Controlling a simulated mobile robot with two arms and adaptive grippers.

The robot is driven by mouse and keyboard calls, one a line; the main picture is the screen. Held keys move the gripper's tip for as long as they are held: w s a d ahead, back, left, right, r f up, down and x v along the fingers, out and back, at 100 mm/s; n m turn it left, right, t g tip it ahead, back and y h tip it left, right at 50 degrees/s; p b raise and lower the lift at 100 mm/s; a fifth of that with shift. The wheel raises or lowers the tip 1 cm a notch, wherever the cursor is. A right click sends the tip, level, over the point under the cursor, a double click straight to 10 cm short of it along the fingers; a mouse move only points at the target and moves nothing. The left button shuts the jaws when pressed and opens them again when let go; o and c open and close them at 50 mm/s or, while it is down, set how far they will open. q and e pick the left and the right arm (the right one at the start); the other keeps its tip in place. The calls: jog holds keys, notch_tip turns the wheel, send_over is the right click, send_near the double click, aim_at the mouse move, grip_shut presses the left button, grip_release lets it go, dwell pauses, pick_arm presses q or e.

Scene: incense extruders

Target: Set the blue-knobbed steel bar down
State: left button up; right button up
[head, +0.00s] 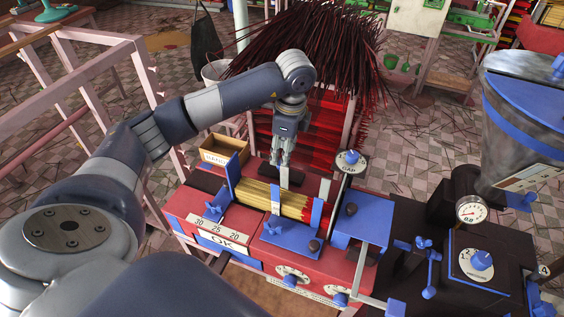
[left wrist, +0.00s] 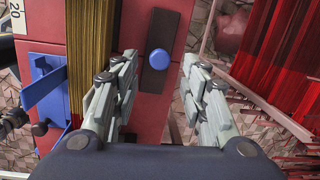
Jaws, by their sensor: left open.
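The steel bar (left wrist: 163,25) is a dark, flat strip with a round blue knob (left wrist: 159,59) on top. In the left wrist view it lies on the red bench top, beside the bundle of yellow sticks. My left gripper (left wrist: 159,62) is open, with one finger on each side of the knob and visible gaps between. In the head view my left gripper (head: 282,166) points down behind the stick tray, and the bar (head: 296,176) shows only partly by its fingers; the knob is hidden there. My right gripper is in neither view.
The stick bundle (head: 262,198) lies in a blue-ended holder on the red bench (head: 188,206).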

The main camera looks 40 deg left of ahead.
pick_arm(q)
notch_tip(320, 180, up, 6)
jog(key=shift+s+d, duration=0.15)
jog(key=shift+d, duration=0.3)
jog(key=shift+r, duration=0.1)
